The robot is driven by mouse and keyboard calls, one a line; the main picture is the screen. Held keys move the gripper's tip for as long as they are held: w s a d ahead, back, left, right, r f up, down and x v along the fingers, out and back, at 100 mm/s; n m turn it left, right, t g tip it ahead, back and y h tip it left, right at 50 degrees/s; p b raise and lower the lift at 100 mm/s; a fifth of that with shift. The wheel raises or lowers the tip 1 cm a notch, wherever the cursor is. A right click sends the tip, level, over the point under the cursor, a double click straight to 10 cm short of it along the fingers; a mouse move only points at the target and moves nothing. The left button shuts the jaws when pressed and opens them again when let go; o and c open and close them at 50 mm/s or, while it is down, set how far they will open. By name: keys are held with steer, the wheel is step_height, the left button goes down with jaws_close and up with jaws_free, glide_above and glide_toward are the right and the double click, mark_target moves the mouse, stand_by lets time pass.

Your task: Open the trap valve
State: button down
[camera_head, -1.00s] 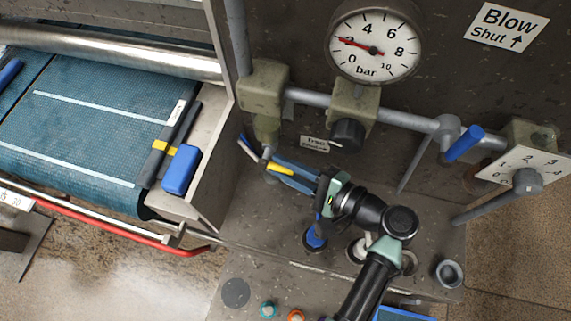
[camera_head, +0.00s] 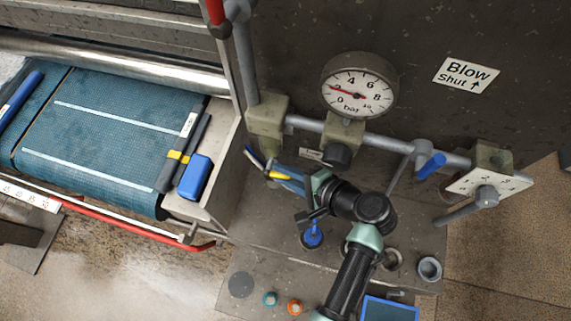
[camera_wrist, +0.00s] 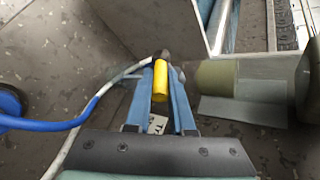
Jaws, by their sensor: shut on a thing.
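The trap valve is under the olive block (camera_head: 267,118) on the left of the pipe; a small tag (camera_head: 311,154) beside it is too small to read now. My gripper (camera_head: 275,172) is at this valve, with its blue fingers shut on a short yellow lever (camera_head: 279,176). In the wrist view, the yellow lever (camera_wrist: 161,82) lies between the two fingers (camera_wrist: 160,100), with a dark pivot at its far end. An olive cylindrical body (camera_wrist: 228,78) lies to the right. My fingers and hand hide part of the valve in the head view.
A pressure gauge (camera_head: 359,86) and dark knob (camera_head: 338,155) stand right of the valve. A blue-handled lever (camera_head: 431,165) and numbered dial (camera_head: 488,193) are further right. In the wrist view, a blue and white hose (camera_wrist: 95,105) passes close left of my fingers.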

steer(key=shift+a+r+g+h+p, duration=0.1)
steer(key=shift+r+g+h+p, duration=0.25)
steer(key=shift+h+p, duration=0.45)
steer(key=shift+p, duration=0.35)
steer(key=c, duration=0.8)
jaws_free()
steer(key=shift+s+d+r+b, duration=0.3)
steer(key=shift+d, duration=0.1)
steer(key=s+d+b, duration=0.1)
steer(key=s+d, duration=0.2)
steer(key=s+d+r+b, duration=0.1)
steer(key=s+d, duration=0.2)
steer(key=s+d+b, duration=0.1)
steer(key=s+d, duration=0.2)
steer(key=shift+d+r+b, duration=0.15)
steer(key=shift+d+b, duration=0.2)
